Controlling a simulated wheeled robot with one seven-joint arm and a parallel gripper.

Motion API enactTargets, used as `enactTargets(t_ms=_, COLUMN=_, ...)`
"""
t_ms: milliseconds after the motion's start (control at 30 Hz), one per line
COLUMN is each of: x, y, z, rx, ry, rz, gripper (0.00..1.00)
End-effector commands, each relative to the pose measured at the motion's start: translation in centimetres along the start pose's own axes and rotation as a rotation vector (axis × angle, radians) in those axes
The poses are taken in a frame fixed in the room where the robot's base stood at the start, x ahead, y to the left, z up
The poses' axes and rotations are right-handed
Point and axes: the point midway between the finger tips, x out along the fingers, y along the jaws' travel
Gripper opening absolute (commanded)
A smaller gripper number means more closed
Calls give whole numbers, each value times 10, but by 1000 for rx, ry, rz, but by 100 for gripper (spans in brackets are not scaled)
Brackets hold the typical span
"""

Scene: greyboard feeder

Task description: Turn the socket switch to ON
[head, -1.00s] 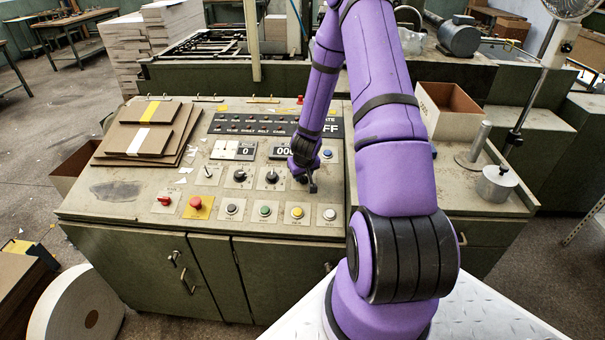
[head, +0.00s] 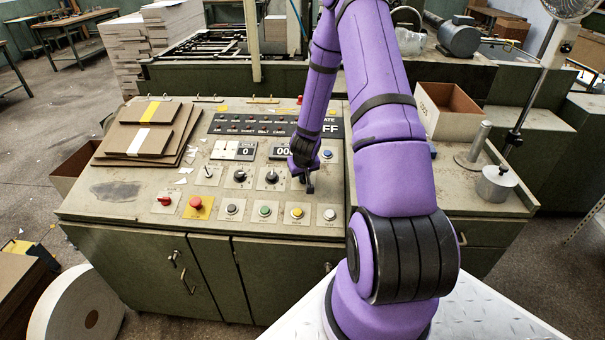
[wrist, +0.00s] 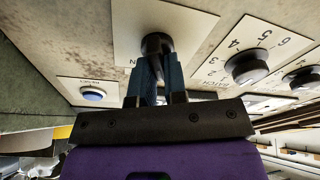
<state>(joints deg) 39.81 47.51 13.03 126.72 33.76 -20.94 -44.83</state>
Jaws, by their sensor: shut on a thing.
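My gripper (wrist: 157,78) is shut on a dark rotary knob, the socket switch (wrist: 157,43), in the wrist view. The knob stands on a pale square plate (wrist: 190,22). A letter N shows beside the fingers; the rest of that label is hidden by them. I cannot tell which position the knob points to. In the head view my gripper (head: 309,184) is down at the right part of the sloping control panel (head: 115,208), and it hides most of the switch.
Two black dials (head: 240,175) (head: 271,175) sit left of my gripper. A blue button (head: 327,154) is close by. A row of buttons, with a yellow one (head: 297,212), lies in front. Cardboard sheets (head: 150,142) lie at the panel's left.

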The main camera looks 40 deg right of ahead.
Motion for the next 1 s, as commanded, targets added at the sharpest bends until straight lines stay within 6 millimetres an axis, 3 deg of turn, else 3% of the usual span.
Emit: enactTargets(t_ms=1000, x=1, y=5, z=5, rx=827, ry=-5, rz=149, gripper=0)
